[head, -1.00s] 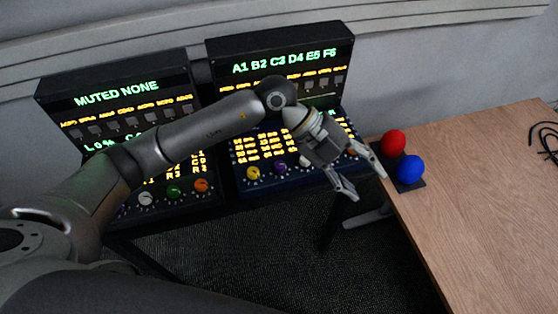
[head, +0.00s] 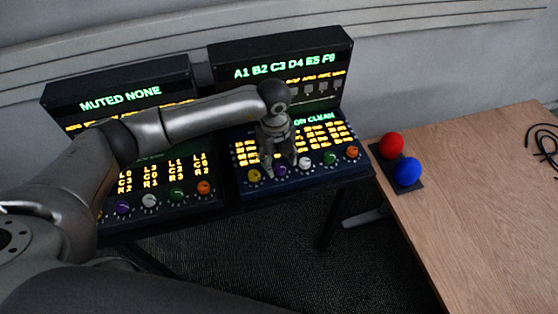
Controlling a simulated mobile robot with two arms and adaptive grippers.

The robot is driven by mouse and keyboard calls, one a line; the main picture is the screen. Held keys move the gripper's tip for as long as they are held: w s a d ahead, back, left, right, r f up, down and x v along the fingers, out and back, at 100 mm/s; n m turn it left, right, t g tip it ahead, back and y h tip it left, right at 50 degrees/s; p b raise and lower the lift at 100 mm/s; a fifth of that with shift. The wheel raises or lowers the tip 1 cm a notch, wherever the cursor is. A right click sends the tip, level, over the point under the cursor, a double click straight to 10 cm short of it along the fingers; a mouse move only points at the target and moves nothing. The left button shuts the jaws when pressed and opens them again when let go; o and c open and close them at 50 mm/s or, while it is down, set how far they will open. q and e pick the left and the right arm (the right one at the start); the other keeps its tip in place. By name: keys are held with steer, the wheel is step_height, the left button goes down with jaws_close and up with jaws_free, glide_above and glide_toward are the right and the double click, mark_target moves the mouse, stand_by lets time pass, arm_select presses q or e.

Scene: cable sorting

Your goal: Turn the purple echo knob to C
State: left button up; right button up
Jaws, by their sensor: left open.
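Two purple knobs show. One purple knob (head: 280,171) is on the lower front of the right console (head: 325,178), between a yellow and a white knob. The other purple knob (head: 122,207) is on the left console (head: 160,213). I cannot read a label saying echo on either. My left gripper (head: 281,169) is open and points down at the right console. Its fingertips are on either side of that console's purple knob; I cannot tell whether they touch it. The knob's pointer and its letters are too small to read. My right gripper is not in view.
Close beside the purple knob are a yellow knob (head: 254,176) and a white knob (head: 305,163); green (head: 330,158) and orange (head: 352,152) knobs lie further right. A wooden table (head: 480,200) on the right holds red (head: 391,145) and blue (head: 408,172) balls.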

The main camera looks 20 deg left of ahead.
mark_target(280, 169)
arm_select(q)
steer(key=shift+d+f, duration=0.1)
steer(key=shift+f, duration=1.25)
steer(key=c, duration=1)
steer(key=shift+w, duration=0.1)
steer(key=shift+c, duration=0.2)
steer(key=shift+f+m+b, duration=0.1)
steer(key=shift+m+b, duration=0.8)
steer(key=m+b, duration=1.4)
steer(key=shift+w+d+m+g, duration=0.1)
steer(key=shift+w+m+g, duration=0.05)
steer(key=shift+m+g, duration=0.15)
steer(key=shift+r+m+b, duration=0.2)
steer(key=shift+m+b, duration=1.9)
steer(key=shift+m, duration=0.4)
